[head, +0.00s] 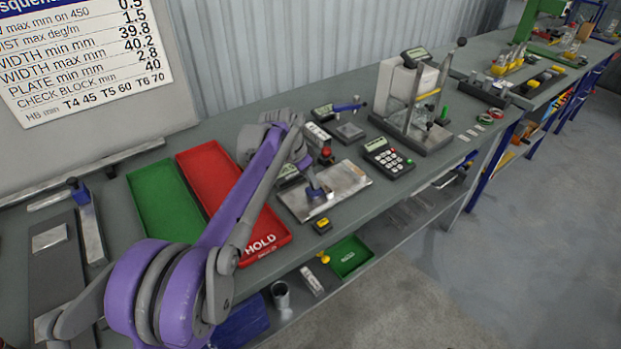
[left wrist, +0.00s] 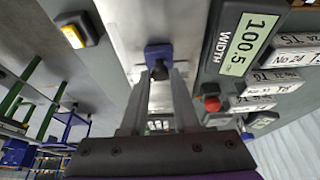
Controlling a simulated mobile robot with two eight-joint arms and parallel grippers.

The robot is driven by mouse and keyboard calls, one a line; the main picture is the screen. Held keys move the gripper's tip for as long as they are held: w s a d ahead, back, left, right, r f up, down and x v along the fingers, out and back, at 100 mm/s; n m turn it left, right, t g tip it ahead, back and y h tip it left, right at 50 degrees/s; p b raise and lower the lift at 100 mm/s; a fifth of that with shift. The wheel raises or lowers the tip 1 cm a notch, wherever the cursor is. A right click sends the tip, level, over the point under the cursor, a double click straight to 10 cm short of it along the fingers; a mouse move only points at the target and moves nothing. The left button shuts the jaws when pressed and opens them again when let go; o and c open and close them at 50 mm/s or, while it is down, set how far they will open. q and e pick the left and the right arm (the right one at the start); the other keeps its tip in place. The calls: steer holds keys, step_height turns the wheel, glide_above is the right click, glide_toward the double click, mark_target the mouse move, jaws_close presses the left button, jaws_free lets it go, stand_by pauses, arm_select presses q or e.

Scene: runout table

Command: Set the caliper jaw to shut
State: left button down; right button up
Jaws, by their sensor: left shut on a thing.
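The caliper is a bright metal plate (head: 347,180) near the front edge of the bench, with a small blue jaw handle (head: 319,193) on it. My left gripper (head: 309,178) reaches down to this handle from my purple arm. In the left wrist view, my left gripper's two fingers (left wrist: 159,78) are closed on the blue handle (left wrist: 158,52), with a dark knob between the fingertips. The WIDTH display (left wrist: 250,42) beside the plate reads 100.5. In the head view my wrist partly hides this display. My right gripper is not in view.
A red HOLD tray (head: 264,242) and a green tray (head: 163,205) lie left of the caliper, partly under my arm. A keypad (head: 387,158) and a tall lever stand (head: 420,110) are to the right. A small yellow-topped button box (head: 322,226) sits at the bench edge.

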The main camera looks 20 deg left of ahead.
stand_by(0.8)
arm_select(q)
steer(key=shift+w+d+r, duration=0.1)
steer(key=shift+w+d, duration=0.2)
steer(key=shift+w, duration=0.05)
steer(key=w+d+p, duration=0.1)
steer(key=w+d, duration=0.1)
steer(key=w+d+p, duration=0.1)
steer(key=w+d, duration=0.1)
steer(key=w, duration=0.1)
steer(key=w+d+p, duration=0.1)
steer(key=w, duration=0.1)
steer(key=shift+w+d, duration=0.3)
steer(key=shift+d, duration=0.1)
steer(key=shift+s, duration=0.1)
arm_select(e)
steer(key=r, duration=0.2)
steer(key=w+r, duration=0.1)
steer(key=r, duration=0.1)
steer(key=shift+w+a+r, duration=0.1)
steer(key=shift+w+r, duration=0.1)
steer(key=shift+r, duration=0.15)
arm_select(q)
steer(key=c, duration=0.9)
jaws_free()
steer(key=shift+o, duration=1.2)
steer(key=shift+d, duration=0.1)
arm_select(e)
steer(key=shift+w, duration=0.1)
